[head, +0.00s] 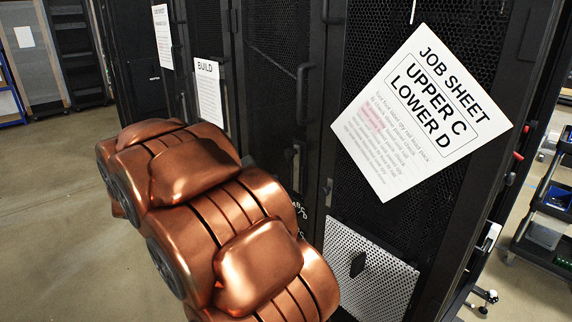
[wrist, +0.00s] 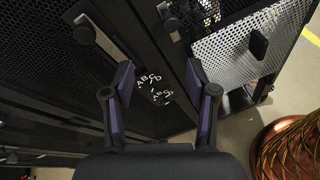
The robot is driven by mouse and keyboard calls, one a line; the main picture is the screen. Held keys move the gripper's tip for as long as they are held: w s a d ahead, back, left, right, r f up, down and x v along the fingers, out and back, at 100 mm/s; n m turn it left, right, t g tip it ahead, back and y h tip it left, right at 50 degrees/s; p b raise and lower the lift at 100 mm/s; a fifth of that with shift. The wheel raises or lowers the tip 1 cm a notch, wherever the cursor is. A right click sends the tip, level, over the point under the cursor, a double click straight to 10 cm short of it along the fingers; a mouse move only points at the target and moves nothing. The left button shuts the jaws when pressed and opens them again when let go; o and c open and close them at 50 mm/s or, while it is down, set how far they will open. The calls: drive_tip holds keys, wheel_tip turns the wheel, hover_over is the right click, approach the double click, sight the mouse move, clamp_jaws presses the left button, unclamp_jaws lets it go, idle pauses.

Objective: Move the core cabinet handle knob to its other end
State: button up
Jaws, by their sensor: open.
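My gripper (wrist: 159,83) is open in the wrist view, its two purple-padded fingers spread apart with nothing between them. A small dark handle part (wrist: 168,15) stands above the right finger, and another dark handle part (wrist: 83,32) is at upper left. I cannot tell which is the core cabinet's knob. In the head view a small door handle (head: 328,191) shows right of the letters (head: 300,211). My copper arm hides part of the cabinets; the gripper is not visible there.
A tilted job sheet (head: 421,112) reading UPPER C, LOWER D hangs on a mesh door. Below it is a white perforated panel (head: 372,270) with a black grip. A build sheet (head: 208,93) hangs further left. Open floor (head: 60,190) lies left; a cart (head: 545,215) stands right.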

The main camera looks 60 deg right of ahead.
sight(288, 154)
drive_tip(key=w+d+r+n+h+b, duration=0.2)
drive_tip(key=w+d+n+h, duration=0.15)
drive_tip(key=w+d, duration=0.3)
drive_tip(key=shift+w+r+p+x, duration=0.1)
drive_tip(key=shift+p+x, duration=0.1)
drive_tip(key=shift+x, duration=0.95)
drive_tip(key=shift+w+r+p+x, duration=0.1)
drive_tip(key=shift+p+x, duration=0.1)
drive_tip(key=shift+x, duration=0.9)
drive_tip(key=shift+w+p+x, duration=0.15)
drive_tip(key=shift+p+x, duration=0.05)
drive_tip(key=shift+x, duration=0.95)
drive_tip(key=shift+d, duration=0.1)
clamp_jaws()
